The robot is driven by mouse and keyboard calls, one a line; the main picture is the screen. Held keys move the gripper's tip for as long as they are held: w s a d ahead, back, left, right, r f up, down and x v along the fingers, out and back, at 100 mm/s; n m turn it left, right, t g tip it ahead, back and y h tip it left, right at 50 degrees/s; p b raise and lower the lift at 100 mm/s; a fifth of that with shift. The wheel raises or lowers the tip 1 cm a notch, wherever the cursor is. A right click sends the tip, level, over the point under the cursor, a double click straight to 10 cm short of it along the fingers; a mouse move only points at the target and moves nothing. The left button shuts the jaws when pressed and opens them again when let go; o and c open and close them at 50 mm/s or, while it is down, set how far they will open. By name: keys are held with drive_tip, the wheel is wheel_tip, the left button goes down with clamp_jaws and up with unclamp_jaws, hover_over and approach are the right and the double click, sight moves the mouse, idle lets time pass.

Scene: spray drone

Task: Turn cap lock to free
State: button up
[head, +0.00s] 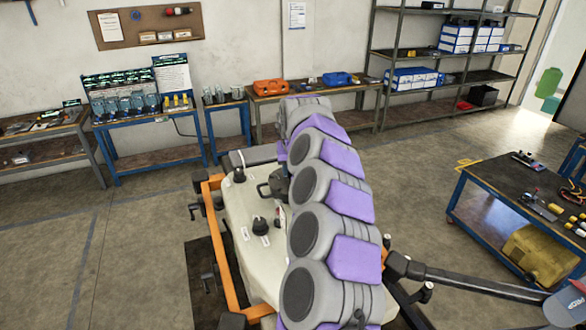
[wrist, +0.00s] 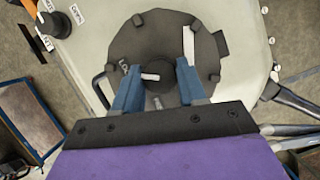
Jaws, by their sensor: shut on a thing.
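In the wrist view, a dark round cap (wrist: 150,43) with lugs around its rim sits on the cream tank (wrist: 90,25). A small black lock knob (wrist: 154,72) with a white pointer mark stands at its middle. The pointer points left in the picture. A small, partly hidden white label is left of the knob, and a white strip lies at upper right. My gripper (wrist: 158,75) has its blue fingers on either side of the knob, shut on it. In the head view, my arm hides most of the cap and the gripper; the tank (head: 237,211) shows beside it.
Black knobs (head: 260,225) with labels stand on the tank. An orange frame (head: 224,255) runs along its left side. A workbench (head: 510,190) with tools is at right; benches and shelves (head: 440,52) line the wall. The floor at left is clear.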

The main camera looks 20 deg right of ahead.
drive_tip(key=shift+n, duration=0.3)
drive_tip(key=n+y, duration=0.1)
drive_tip(key=n, duration=0.3)
drive_tip(key=shift+d+y, duration=0.2)
drive_tip(key=shift+y, duration=0.2)
drive_tip(key=shift+n+y, duration=0.3)
drive_tip(key=shift+n, duration=0.4)
drive_tip(key=shift+a, duration=0.1)
drive_tip(key=o, duration=1.1)
drive_tip(key=shift+c, duration=0.2)
drive_tip(key=v, duration=1.2)
